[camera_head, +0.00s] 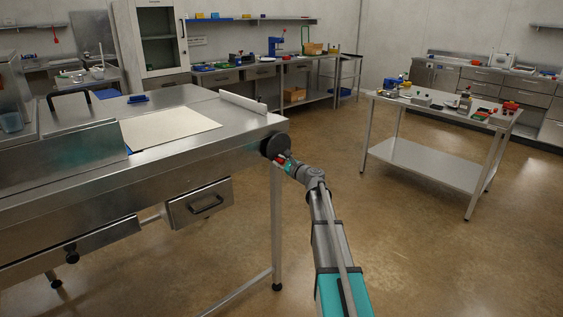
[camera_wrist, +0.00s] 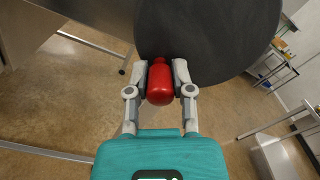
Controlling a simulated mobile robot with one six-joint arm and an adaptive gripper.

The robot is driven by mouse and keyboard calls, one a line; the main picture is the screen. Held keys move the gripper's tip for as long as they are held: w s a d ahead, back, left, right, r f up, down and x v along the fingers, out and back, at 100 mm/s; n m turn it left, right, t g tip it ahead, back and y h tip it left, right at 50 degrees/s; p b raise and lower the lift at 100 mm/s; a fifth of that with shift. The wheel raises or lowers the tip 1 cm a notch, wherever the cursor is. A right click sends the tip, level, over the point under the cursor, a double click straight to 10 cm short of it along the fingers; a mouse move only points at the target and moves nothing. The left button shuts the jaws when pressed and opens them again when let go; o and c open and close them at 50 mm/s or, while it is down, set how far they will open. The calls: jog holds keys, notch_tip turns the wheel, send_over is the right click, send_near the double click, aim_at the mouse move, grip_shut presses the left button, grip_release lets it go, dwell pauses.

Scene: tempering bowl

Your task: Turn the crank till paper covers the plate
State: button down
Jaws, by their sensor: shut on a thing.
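The crank is a dark round disc (camera_head: 274,145) on the right end of the steel bench, and it fills the top of the wrist view (camera_wrist: 210,35). Its red knob (camera_wrist: 160,82) sits between my fingers. My gripper (camera_wrist: 161,78) is shut on this knob; in the head view my gripper (camera_head: 283,160) reaches the disc from the lower right. A pale cream sheet (camera_head: 168,127), which looks like the paper, lies flat on the bench top. I cannot make out a separate plate under or beside it.
A white bar (camera_head: 243,102) stands at the bench's right end, near the sheet. A blue object (camera_head: 138,99) lies behind the sheet. A steel box (camera_head: 75,150) stands to its left. A drawer (camera_head: 199,203) hangs below. A cluttered steel table (camera_head: 430,165) stands at right, with open floor between.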

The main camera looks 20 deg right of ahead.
jog(key=shift+c, duration=2.4)
grip_release()
jog(key=v, duration=1.2)
